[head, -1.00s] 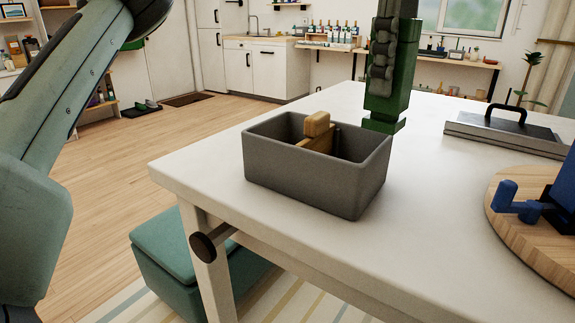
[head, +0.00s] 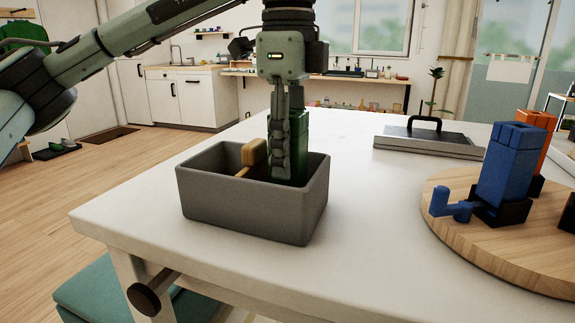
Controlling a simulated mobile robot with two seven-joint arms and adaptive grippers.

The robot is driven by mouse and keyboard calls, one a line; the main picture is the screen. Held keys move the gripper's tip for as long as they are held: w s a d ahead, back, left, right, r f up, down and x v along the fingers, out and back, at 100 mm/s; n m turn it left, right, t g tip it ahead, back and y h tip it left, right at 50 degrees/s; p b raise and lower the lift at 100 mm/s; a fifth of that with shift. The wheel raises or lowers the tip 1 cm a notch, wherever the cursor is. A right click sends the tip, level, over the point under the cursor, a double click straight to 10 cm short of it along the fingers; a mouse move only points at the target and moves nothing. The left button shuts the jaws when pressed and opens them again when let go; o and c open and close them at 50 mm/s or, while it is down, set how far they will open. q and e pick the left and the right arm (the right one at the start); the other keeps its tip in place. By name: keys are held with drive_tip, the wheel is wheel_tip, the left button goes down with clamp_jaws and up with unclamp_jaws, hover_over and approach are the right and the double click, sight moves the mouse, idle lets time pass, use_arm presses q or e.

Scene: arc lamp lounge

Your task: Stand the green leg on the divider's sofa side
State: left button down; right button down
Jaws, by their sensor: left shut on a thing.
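The green leg (head: 298,135) is upright in my left gripper (head: 287,160), which is shut on it. The gripper points straight down, and its dark fingers cover much of the leg's near face. The leg's lower end is inside the grey bin (head: 245,212), right of the wooden divider (head: 244,172). The bin's front rim hides the leg's foot, so I cannot tell whether it touches the floor of the bin. The divider has a rounded wooden top (head: 254,152) close to the gripper's left side. My right gripper is not in view.
The bin stands on a white table (head: 360,235). To the right, a round wooden board (head: 465,245) carries a blue block figure (head: 505,165) and an orange one (head: 535,128). A grey plate with a black handle (head: 430,143) lies behind. The table's front middle is clear.

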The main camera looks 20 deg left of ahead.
use_arm(q)
drive_tip(key=shift+f, duration=0.95)
drive_tip(key=shift+f, duration=0.15)
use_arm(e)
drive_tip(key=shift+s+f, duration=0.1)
use_arm(q)
drive_tip(key=c, duration=1)
unclamp_jaws()
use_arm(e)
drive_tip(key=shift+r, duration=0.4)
